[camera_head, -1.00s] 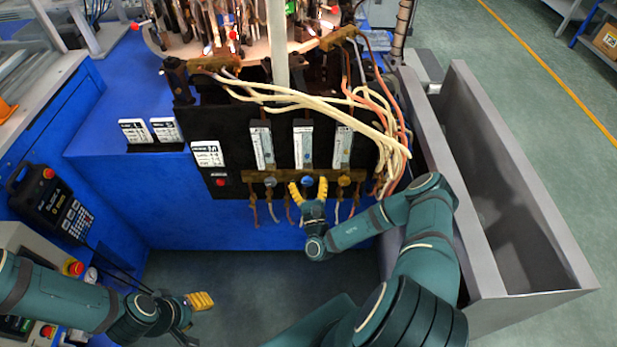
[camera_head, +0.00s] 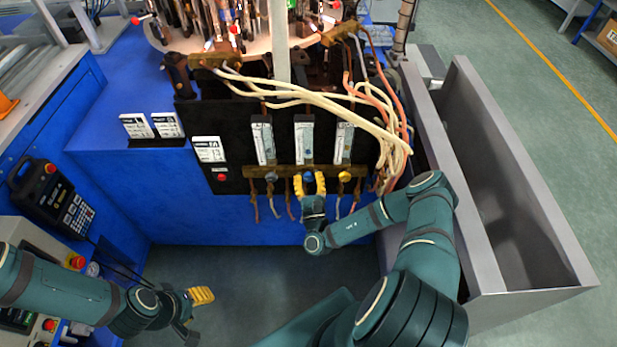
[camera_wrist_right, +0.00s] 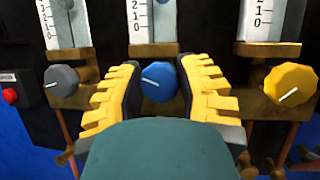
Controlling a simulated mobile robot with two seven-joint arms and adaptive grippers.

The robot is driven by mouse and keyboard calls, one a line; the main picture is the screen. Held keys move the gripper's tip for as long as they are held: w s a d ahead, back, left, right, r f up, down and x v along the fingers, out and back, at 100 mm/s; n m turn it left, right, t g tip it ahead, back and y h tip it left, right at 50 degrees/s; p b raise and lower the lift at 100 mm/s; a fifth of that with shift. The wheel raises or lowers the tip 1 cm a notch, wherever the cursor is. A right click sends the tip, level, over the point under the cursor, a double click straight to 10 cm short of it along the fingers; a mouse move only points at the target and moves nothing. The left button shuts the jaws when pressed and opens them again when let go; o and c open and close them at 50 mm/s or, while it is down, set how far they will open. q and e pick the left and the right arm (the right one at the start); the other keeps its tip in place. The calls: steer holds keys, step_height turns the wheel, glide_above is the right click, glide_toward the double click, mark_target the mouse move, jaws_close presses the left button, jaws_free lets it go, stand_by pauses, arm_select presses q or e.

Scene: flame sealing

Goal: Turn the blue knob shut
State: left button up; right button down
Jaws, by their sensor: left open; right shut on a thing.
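The blue knob (camera_head: 308,176) sits on the brass bar below the middle flow tube (camera_head: 304,140). It faces me in the right wrist view (camera_wrist_right: 159,82), its white mark pointing left and slightly up. My right gripper (camera_head: 308,184) has its yellow ribbed fingers on either side of the blue knob and is shut on it. The right wrist view also shows these fingers (camera_wrist_right: 158,95) flanking the knob. My left gripper (camera_head: 197,312) is open and empty, low at the left, away from the panel; one finger is hard to see.
A grey knob (camera_wrist_right: 62,80) is left of the blue one and a yellow knob (camera_wrist_right: 289,84) right of it, both close to my fingers. Cream and orange hoses (camera_head: 385,140) hang at the right. A red button (camera_head: 222,177) is on the panel's left.

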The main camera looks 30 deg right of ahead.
steer(key=m+h, duration=0.2)
steer(key=m, duration=0.2)
steer(key=shift+g, duration=0.4)
steer(key=m+g+h, duration=0.1)
steer(key=m, duration=0.2)
steer(key=m+g+h+p, duration=0.1)
steer(key=m+h, duration=0.1)
steer(key=m, duration=0.2)
steer(key=m+g+h, duration=0.1)
steer(key=m+g, duration=0.1)
steer(key=m, duration=0.2)
steer(key=m+g+h, duration=0.1)
steer(key=m+g, duration=0.1)
steer(key=m, duration=0.3)
steer(key=shift+p, duration=0.3)
steer(key=shift+m+g+h, duration=0.3)
steer(key=shift+g, duration=0.1)
steer(key=c, duration=0.6)
jaws_free()
